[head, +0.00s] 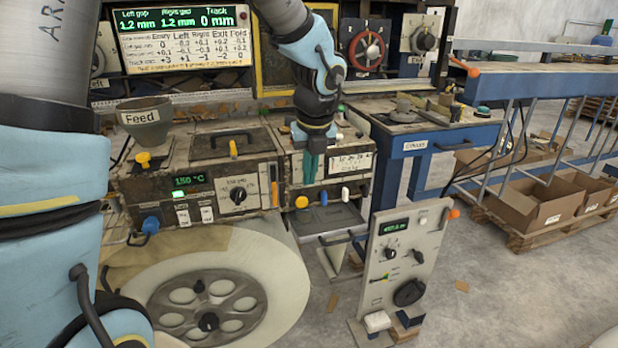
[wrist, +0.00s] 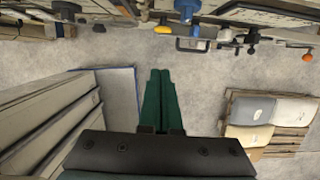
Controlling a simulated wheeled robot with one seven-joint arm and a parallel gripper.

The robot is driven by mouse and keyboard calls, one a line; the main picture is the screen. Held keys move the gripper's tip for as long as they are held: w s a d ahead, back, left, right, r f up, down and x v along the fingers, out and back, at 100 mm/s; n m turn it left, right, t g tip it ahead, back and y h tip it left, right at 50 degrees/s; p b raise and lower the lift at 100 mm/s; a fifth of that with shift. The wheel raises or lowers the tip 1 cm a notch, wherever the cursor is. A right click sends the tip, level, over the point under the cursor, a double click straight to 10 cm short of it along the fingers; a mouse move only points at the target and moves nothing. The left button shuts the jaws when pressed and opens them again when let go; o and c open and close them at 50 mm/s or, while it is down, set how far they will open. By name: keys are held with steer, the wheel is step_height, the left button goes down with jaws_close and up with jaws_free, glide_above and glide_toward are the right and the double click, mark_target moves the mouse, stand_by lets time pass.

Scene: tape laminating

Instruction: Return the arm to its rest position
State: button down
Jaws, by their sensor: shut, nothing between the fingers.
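My gripper (head: 311,164) hangs from my blue and grey arm in front of the laminating machine in the head view, with its green fingers pointing down. It is near the machine panel (head: 349,163) that carries a row of small knobs. In the wrist view, the green fingers of my gripper (wrist: 161,80) lie side by side, shut, with nothing between them. Below them the wrist view shows grey floor (wrist: 200,70).
A control post (head: 397,265) with a green display stands at front right. A large roll (head: 270,290) lies at front left. A blue table (head: 430,132) is right of the machine. Cardboard boxes (head: 535,205) sit on a pallet. Open floor lies between.

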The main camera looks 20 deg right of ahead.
steer(key=s+a+f+m, duration=0.1)
steer(key=a+m, duration=1.5)
steer(key=m, duration=0.1)
steer(key=s+a+f+m+g, duration=0.1)
steer(key=a+m, duration=1.4)
steer(key=m, duration=0.3)
steer(key=shift+s+a+f+m, duration=0.15)
steer(key=shift+s+a+m, duration=0.1)
steer(key=shift+a+m, duration=0.1)
